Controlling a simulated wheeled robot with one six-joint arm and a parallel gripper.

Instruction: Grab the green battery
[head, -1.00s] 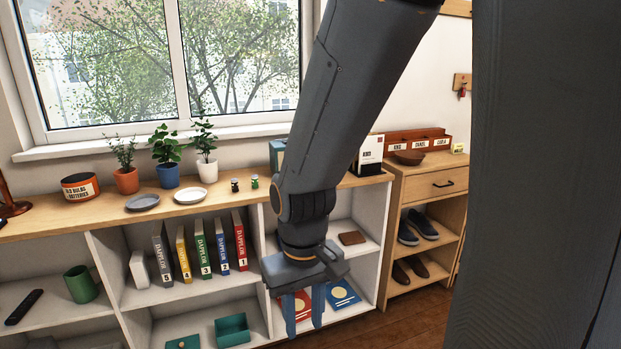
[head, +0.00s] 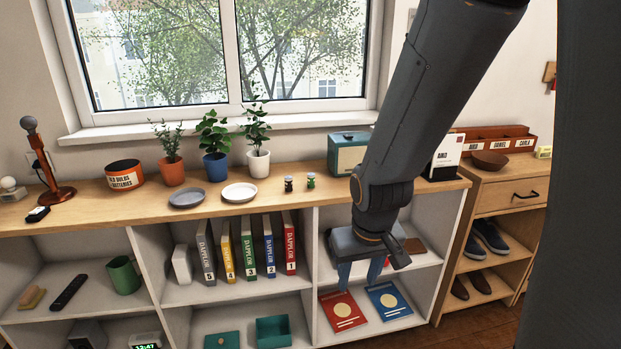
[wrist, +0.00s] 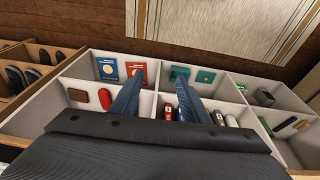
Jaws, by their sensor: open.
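The green battery (head: 311,180) is a small upright cylinder with a dark part, on the wooden top of the shelf unit, right of the white saucer. A similar dark battery (head: 288,184) stands just left of it. My gripper (head: 359,276) is open and empty, pointing down in front of the shelf unit, lower than the batteries and to their right. In the wrist view my gripper's two blue fingers (wrist: 158,82) are apart with nothing held between them. I cannot make out the green battery in the wrist view.
The shelf unit's wooden top (head: 225,208) also bears a white saucer (head: 239,193), a grey saucer (head: 187,198), potted plants, an orange battery tin (head: 125,175) and a teal box (head: 347,152). Numbered binders (head: 248,250) fill a cubby below. A shoe cabinet (head: 510,195) stands at the right.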

